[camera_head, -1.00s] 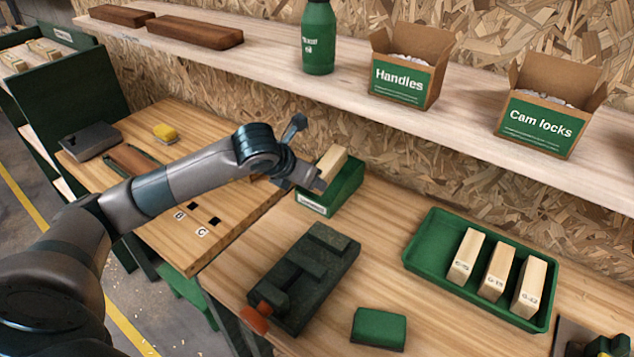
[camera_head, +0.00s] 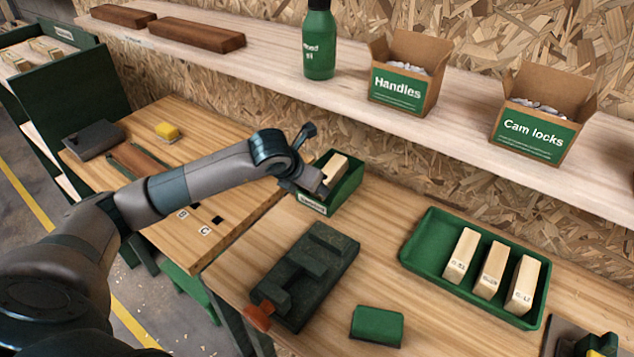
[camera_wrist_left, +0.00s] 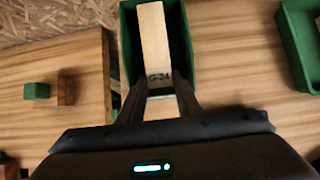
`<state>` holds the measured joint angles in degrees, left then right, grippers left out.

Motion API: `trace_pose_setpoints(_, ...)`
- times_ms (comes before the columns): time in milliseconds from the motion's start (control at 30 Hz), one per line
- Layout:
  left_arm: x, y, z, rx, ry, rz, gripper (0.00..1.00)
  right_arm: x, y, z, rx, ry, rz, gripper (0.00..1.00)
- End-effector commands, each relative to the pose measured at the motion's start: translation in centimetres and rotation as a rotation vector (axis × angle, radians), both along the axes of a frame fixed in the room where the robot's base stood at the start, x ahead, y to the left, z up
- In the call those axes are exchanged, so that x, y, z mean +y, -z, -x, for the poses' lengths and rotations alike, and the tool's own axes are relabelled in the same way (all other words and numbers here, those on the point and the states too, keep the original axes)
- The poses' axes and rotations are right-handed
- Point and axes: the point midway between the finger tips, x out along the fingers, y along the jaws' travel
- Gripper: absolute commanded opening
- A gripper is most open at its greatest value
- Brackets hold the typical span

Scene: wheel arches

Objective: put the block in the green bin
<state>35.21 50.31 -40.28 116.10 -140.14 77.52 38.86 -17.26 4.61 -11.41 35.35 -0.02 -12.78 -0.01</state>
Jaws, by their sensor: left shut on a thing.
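The wooden block (camera_head: 336,167) is pale and sits inside the green bin (camera_head: 346,190), at the back of the bench near the wall. In the left wrist view the block (camera_wrist_left: 153,40), marked G-24, lies between the walls of the bin (camera_wrist_left: 184,45). My left gripper (camera_head: 318,184) reaches over the bin's left side. In the left wrist view my left gripper (camera_wrist_left: 160,85) is shut on the lower end of the block. Whether the block touches the bin's floor cannot be told. My right gripper is not in view.
A green tray (camera_head: 422,255) with three pale blocks stands to the right. A dark fixture with an orange handle (camera_head: 306,275) and a green block (camera_head: 377,326) lie in front. A shelf (camera_head: 270,68) with boxes and a bottle (camera_head: 319,40) runs above the bench.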

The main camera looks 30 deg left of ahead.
Motion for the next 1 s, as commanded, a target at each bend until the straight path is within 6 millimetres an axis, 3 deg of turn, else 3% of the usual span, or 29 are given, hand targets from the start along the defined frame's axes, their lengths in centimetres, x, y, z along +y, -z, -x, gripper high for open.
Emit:
trace_pose_setpoints(33, -0.1, -0.7, -0.3, 0.031, 0.0, -0.003, 0.07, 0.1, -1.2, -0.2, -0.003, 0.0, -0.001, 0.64)
trace_pose_setpoints(167, -0.2, -0.8, -0.8, 0.114, 0.0, -0.014, 0.07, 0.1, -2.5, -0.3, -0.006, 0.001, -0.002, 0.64)
trace_pose_setpoints(367, -0.3, -0.6, -1.3, 0.225, 0.001, -0.029, 0.07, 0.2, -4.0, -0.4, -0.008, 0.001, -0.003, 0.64)
trace_pose_setpoints(400, -0.2, 0.2, -1.1, 0.227, 0.001, -0.03, 0.07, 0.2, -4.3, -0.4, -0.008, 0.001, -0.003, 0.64)
trace_pose_setpoints(600, -0.2, 1.4, -1.2, 0.22, 0.001, -0.029, 0.07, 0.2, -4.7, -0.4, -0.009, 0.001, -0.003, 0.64)
trace_pose_setpoints(833, -0.2, 1.5, -1.2, 0.219, 0.002, -0.029, 0.07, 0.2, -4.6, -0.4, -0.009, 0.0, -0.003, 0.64)
trace_pose_setpoints(867, -0.2, 1.5, -1.2, 0.219, 0.002, -0.029, 0.33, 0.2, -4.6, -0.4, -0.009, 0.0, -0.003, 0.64)
trace_pose_setpoints(900, -0.2, 1.5, -1.2, 0.219, 0.002, -0.029, 0.43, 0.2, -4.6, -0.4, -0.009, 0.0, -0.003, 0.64)
trace_pose_setpoints(933, -0.2, 1.5, -1.2, 0.219, 0.002, -0.029, 0.49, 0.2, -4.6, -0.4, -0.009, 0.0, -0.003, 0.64)
trace_pose_setpoints(1000, -0.2, 1.5, -1.2, 0.219, 0.002, -0.029, 0.49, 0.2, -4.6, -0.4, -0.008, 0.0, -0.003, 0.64)
